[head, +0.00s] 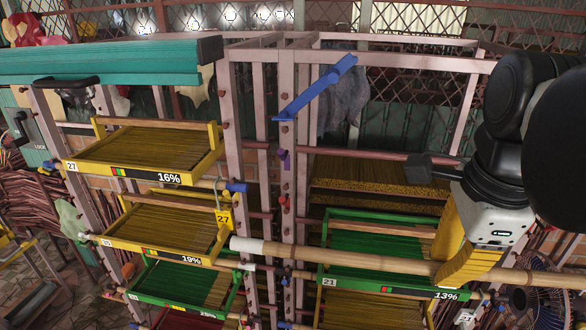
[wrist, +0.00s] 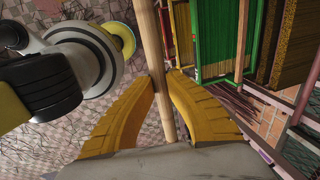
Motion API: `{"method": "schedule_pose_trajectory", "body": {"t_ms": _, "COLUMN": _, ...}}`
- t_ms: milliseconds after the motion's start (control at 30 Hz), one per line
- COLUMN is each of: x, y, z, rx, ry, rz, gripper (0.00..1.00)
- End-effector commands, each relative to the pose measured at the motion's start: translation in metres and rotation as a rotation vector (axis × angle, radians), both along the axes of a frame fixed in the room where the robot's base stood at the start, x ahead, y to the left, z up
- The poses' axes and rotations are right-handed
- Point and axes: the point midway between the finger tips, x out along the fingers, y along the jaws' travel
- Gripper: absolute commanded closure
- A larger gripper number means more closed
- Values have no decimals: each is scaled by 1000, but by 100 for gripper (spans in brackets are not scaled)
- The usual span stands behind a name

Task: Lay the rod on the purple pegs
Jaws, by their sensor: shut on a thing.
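The rod (head: 350,257) is a long pale bamboo pole with a white left end. It runs nearly level across the front of the rack in the head view, its right end leaving the picture. My gripper (head: 468,265), with yellow fingers, is shut around it. In the wrist view the rod (wrist: 150,45) passes between the fingertips of my gripper (wrist: 161,80). A purple peg (head: 284,157) sticks out of the middle post, above and right of the rod's white end in the picture. I see no second purple peg clearly; my arm covers part of the right side.
The pink rack post (head: 302,190) carries other coloured pegs and a slanted blue bar (head: 318,88). Yellow trays (head: 150,155) stand on the left, and a green tray (head: 375,245) lies behind the rod. Another rod (head: 390,155) lies level higher on the rack.

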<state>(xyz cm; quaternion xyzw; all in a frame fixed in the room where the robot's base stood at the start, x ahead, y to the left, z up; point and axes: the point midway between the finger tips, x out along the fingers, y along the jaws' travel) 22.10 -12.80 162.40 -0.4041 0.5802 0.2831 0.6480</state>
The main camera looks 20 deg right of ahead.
Motion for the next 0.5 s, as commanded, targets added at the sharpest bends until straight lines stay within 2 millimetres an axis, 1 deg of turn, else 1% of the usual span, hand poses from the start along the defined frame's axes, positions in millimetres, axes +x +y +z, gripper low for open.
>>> {"method": "schedule_pose_trajectory", "body": {"t_ms": 33, "x": -5, "y": 3, "z": 1, "rx": 0, "ry": 0, "rz": -1, "gripper": 100}}
{"method": "schedule_pose_trajectory", "body": {"t_ms": 433, "x": -43, "y": 26, "z": 1, "rx": 0, "ry": 0, "rz": 1, "gripper": 100}}
{"method": "schedule_pose_trajectory", "body": {"t_ms": 500, "x": -46, "y": 28, "z": -4, "rx": 0, "ry": 0, "rz": 1, "gripper": 100}}
